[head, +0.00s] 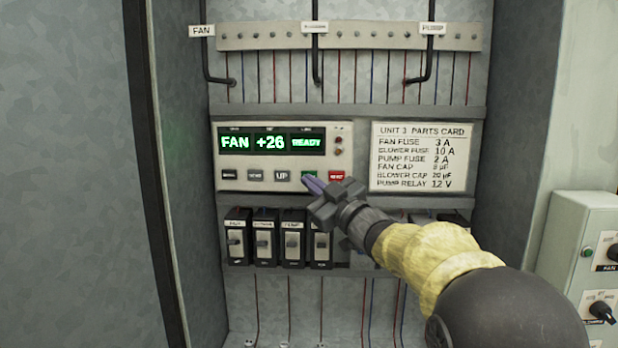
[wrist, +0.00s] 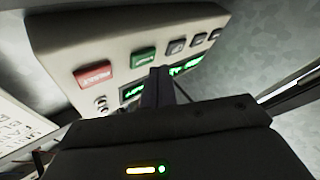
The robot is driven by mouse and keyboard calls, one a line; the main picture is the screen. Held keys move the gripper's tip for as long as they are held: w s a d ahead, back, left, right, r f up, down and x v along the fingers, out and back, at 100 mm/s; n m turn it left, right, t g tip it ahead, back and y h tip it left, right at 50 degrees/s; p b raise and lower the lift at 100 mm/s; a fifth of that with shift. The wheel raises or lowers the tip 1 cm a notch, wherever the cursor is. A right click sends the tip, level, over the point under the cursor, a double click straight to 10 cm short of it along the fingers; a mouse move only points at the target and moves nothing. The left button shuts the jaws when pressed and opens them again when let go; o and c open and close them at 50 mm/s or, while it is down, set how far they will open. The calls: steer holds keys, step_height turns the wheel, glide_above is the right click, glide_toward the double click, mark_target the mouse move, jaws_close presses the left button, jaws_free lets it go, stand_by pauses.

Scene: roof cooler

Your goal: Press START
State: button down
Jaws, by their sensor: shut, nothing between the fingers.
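The control unit (head: 222,160) has a green display reading FAN, +26, READY. Below the display is a row of buttons. The green button (head: 309,174), whose label I cannot read, sits between the grey UP button (head: 282,176) and a red button (head: 337,176). My gripper (head: 311,184) is shut and empty, its tips at the lower edge of the green button and partly covering it. In the wrist view the green button (wrist: 143,57) lies just beyond and left of my fingertips (wrist: 160,72). I cannot tell whether they touch.
A row of black switch modules (head: 265,240) sits below the unit. The parts card (head: 425,157) is to its right. Wires and a terminal strip (head: 350,36) run above. The cabinet's side wall (head: 180,150) stands left; a pale box with knobs (head: 590,240) is right.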

steer(key=shift+w, duration=0.15)
steer(key=shift+w, duration=0.3)
